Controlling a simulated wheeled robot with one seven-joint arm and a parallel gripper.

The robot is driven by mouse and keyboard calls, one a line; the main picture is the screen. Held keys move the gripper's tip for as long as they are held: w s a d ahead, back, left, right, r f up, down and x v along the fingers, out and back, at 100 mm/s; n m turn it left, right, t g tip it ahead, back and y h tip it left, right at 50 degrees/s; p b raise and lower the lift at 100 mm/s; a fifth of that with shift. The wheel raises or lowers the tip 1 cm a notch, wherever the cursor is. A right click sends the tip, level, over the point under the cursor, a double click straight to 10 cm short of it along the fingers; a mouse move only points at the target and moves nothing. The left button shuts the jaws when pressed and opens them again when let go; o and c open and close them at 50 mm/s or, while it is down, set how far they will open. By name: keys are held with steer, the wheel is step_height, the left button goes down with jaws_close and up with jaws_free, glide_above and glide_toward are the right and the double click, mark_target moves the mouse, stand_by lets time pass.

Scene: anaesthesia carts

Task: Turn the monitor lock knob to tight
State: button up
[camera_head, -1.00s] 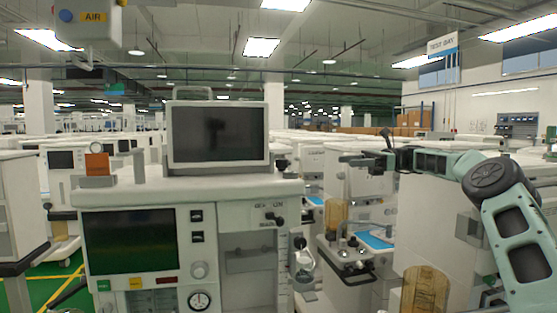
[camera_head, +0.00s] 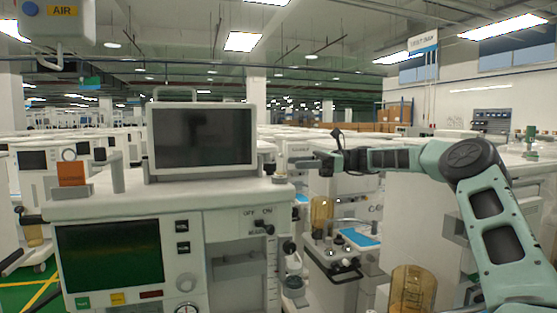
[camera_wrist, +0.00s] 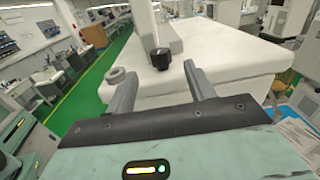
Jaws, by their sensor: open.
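The monitor (camera_head: 203,137) has a dark screen and stands upright on top of the white cart (camera_head: 130,203). In the wrist view a black knob (camera_wrist: 160,59) sits at the foot of a pale upright post, above the white cart top (camera_wrist: 218,60). A small dark knob also shows beside the monitor's lower right edge in the head view (camera_head: 269,168). My gripper (camera_wrist: 158,82) is open and empty. Its two fingers point towards the knob, which appears between and beyond the fingertips, apart from them. In the head view my gripper (camera_head: 300,163) is right of the monitor.
A pale round fitting (camera_head: 279,177) stands on the cart top's right end. An orange card (camera_head: 71,173) and a grey post (camera_head: 117,173) stand on its left. Other carts fill the right side, with an amber canister (camera_head: 412,290) low down. Green floor (camera_wrist: 95,85) is clear at left.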

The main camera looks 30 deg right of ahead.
mark_target(270, 169)
steer(key=p+x, duration=0.1)
steer(key=x, duration=0.5)
steer(key=shift+a+p, duration=0.3)
steer(key=shift+p, duration=0.05)
steer(key=c, duration=1)
